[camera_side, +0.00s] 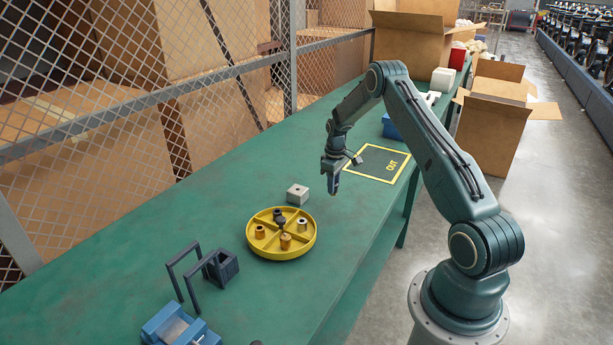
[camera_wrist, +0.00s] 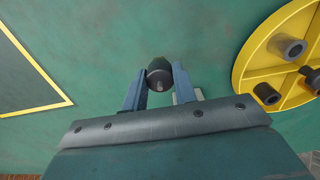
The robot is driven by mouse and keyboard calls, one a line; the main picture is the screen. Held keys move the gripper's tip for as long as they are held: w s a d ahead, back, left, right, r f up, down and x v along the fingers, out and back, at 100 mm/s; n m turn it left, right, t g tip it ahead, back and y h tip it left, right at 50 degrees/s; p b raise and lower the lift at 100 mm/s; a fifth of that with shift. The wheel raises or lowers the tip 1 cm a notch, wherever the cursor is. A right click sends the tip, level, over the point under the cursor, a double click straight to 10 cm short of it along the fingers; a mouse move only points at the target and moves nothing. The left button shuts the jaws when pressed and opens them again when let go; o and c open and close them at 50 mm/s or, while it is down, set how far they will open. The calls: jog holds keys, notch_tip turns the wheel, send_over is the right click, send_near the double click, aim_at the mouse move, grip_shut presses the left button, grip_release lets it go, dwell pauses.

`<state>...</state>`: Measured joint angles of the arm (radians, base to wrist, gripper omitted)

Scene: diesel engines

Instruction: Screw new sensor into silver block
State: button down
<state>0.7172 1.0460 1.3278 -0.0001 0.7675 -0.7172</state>
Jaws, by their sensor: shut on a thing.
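My gripper (camera_side: 333,190) hangs above the green bench, between the yellow tray and the OUT mat. In the wrist view its two fingers (camera_wrist: 158,88) are shut on a dark cylindrical sensor (camera_wrist: 159,74), with a small tip showing at its end. The sensor is too small to make out in the side view. The silver block (camera_side: 297,194) sits on the bench behind the tray, left of my gripper and apart from it, with a small dark hole in its top. A pale grey patch behind the right finger in the wrist view may be this block, mostly hidden.
A round yellow divided tray (camera_side: 256,248) holds several dark and brass-coloured cylindrical parts. The OUT mat (camera_side: 368,168) is empty. A dark frame (camera_side: 184,270), a dark open box (camera_side: 221,267) and a blue vise (camera_side: 172,328) stand at the near left. A wire fence borders the bench.

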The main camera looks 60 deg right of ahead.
jog(key=shift+w+r, duration=0.1)
jog(key=shift+r, duration=0.1)
dwell(0.3)
jog(key=shift+w+r, duration=0.25)
jog(key=shift+w, duration=0.2)
jog(key=w+a+r+n, duration=0.3)
jog(key=w+r+n, duration=0.3)
jog(key=w, duration=0.5)
jog(key=shift+a+r, duration=0.25)
jog(key=shift+r, duration=0.5)
jog(key=shift+f, duration=0.3)
jog(key=shift+f, duration=3)
jog(key=shift+f, duration=0.7)
